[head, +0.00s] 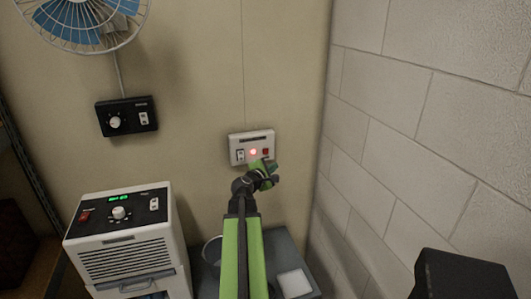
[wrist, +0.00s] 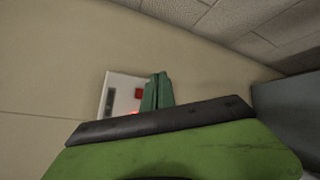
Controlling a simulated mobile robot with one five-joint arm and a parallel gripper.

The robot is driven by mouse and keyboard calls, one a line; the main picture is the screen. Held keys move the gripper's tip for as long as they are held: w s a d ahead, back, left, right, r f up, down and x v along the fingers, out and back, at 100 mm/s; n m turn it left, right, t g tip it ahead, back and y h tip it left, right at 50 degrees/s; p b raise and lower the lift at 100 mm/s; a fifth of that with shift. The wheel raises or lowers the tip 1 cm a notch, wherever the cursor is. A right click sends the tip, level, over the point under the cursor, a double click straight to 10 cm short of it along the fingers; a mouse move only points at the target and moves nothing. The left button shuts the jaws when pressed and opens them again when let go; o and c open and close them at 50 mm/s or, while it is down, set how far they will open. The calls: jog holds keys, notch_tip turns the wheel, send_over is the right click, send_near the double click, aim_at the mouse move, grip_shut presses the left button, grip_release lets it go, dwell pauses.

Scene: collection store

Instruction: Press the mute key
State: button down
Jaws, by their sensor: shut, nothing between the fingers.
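A white wall panel (head: 251,148) is on the beige wall, right of centre in the head view. It has a dark rocker switch (head: 240,156) at left, a lit red lamp (head: 253,152) in the middle and a small red key (head: 265,152) at right. Which one is the mute key cannot be read. My gripper (head: 264,166) is shut and empty, just in front of the panel's lower right edge. In the wrist view my green fingers (wrist: 157,88) stand right of the red key (wrist: 138,93) and hide the panel's right part. Contact cannot be told.
A black control box (head: 127,116) with a knob hangs at left below a blue fan (head: 85,20). A white appliance (head: 125,238) stands lower left. A grey surface (head: 281,247) with a bucket lies below the panel. A block wall (head: 420,130) closes the right side.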

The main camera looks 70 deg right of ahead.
aim_at(266, 151)
jog(key=w+d, duration=0.1)
jog(key=d, duration=0.1)
jog(key=w+d, duration=0.4)
jog(key=d, duration=0.1)
jog(key=shift+w, duration=0.15)
dwell(2.0)
jog(key=shift+w+d, duration=0.3)
jog(key=shift+w+d, duration=0.25)
jog(key=shift+d, duration=0.1)
dwell(0.7)
jog(key=shift+a, duration=0.1)
jog(key=shift+s+a, duration=0.55)
jog(key=shift+a, duration=0.05)
